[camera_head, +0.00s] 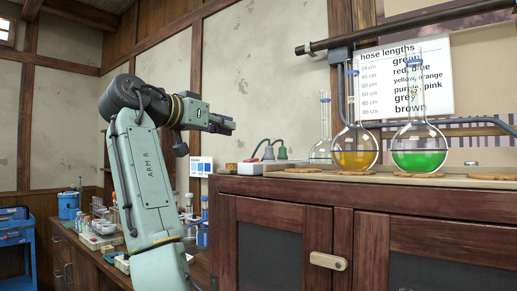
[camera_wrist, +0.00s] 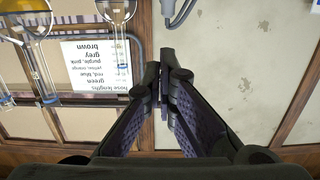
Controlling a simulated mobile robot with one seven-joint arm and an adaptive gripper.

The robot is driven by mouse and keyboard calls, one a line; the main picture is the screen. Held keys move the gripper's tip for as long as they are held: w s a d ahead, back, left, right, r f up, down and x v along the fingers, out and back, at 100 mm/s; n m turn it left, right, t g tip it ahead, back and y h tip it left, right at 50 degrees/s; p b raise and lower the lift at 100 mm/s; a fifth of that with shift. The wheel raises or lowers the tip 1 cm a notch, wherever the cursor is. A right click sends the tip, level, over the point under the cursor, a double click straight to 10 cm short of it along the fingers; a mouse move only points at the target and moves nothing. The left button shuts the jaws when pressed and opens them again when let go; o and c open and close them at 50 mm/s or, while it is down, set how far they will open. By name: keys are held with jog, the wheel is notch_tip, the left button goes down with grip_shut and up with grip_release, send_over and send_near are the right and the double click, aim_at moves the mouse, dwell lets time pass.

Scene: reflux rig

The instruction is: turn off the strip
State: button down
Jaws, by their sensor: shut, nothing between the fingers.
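The strip (camera_head: 252,168) is a low white bar at the left end of the cabinet top in the head view. Two plugs with dark cords, one grey and one green, stand at it. Its switch is too small to make out. My gripper (camera_head: 231,125) is up and to the left of the strip, apart from it, pointing right. In the wrist view my gripper (camera_wrist: 166,62) is shut with its fingertips together and nothing between them. I cannot make out the strip in the wrist view.
Flasks with yellow (camera_head: 355,158) and green (camera_head: 419,160) liquid stand right of the strip on the cabinet (camera_head: 290,192). A hose-length sign (camera_head: 405,85) hangs behind; it shows upside down in the wrist view (camera_wrist: 98,62). A rod (camera_head: 400,32) crosses above. Air around my gripper looks clear.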

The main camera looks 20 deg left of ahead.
jog(key=shift+a, duration=0.1)
jog(key=p, duration=0.3)
send_over(254, 162)
jog(key=shift+s+a+f, duration=0.1)
jog(key=shift+s+f, duration=0.25)
jog(key=shift+s, duration=0.05)
jog(key=f+b, duration=0.1)
jog(key=f, duration=0.2)
jog(key=shift+w, duration=0.2)
jog(key=shift+f, duration=0.6)
jog(key=shift+w, duration=0.1)
